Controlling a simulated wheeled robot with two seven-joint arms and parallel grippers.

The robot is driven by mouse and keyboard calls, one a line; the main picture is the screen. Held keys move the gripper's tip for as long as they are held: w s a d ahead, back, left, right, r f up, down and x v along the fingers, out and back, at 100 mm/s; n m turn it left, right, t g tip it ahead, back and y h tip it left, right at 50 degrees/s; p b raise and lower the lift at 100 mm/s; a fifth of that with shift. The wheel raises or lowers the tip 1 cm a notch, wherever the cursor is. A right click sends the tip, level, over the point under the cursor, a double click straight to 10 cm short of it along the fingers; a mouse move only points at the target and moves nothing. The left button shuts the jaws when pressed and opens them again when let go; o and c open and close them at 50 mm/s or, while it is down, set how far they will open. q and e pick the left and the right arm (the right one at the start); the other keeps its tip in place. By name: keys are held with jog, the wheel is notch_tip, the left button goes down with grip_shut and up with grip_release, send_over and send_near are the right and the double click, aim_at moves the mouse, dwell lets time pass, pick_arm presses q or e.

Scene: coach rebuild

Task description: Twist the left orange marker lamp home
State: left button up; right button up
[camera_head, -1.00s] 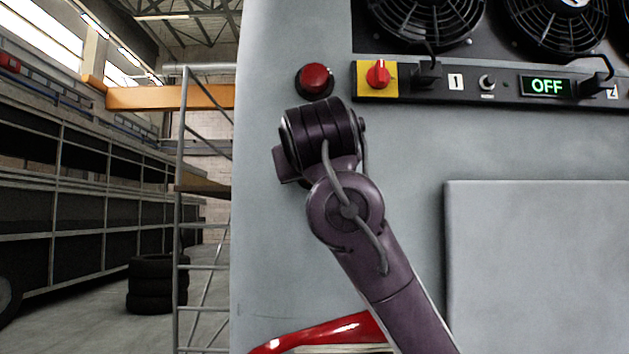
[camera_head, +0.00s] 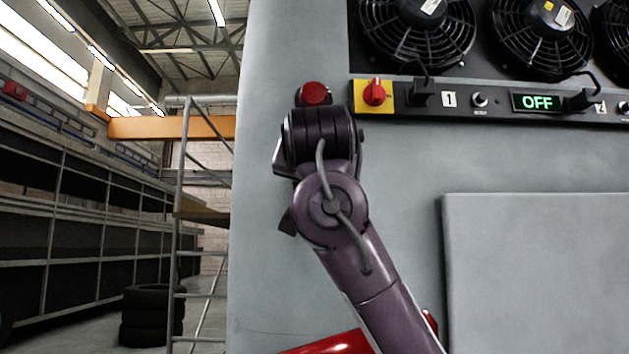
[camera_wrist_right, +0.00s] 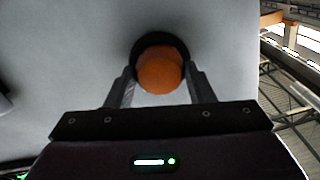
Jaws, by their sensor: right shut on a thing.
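The orange marker lamp (camera_wrist_right: 160,70) shows in the right wrist view as a round orange dome in front of a dark ring on the grey panel. My right gripper (camera_wrist_right: 159,76) is shut on it, with one finger on each side. In the head view my right arm rises from the bottom and hides both its gripper and the orange lamp. My left gripper is in neither view.
On the grey coach panel (camera_head: 400,160) are a red round lamp (camera_head: 314,93), a red rotary switch (camera_head: 374,92), an OFF display (camera_head: 537,102) and several fans (camera_head: 417,28). A raised panel (camera_head: 540,270) is at right. A metal ladder frame (camera_head: 178,220) and stacked tyres (camera_head: 152,315) stand at left.

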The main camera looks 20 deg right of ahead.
dwell(0.3)
jog(key=o, duration=1)
jog(key=shift+w, duration=0.1)
jog(key=shift+c, duration=0.2)
jog(key=b+v, duration=0.4)
jog(key=v, duration=0.3)
jog(key=shift+s, duration=0.4)
jog(key=shift+a, duration=0.1)
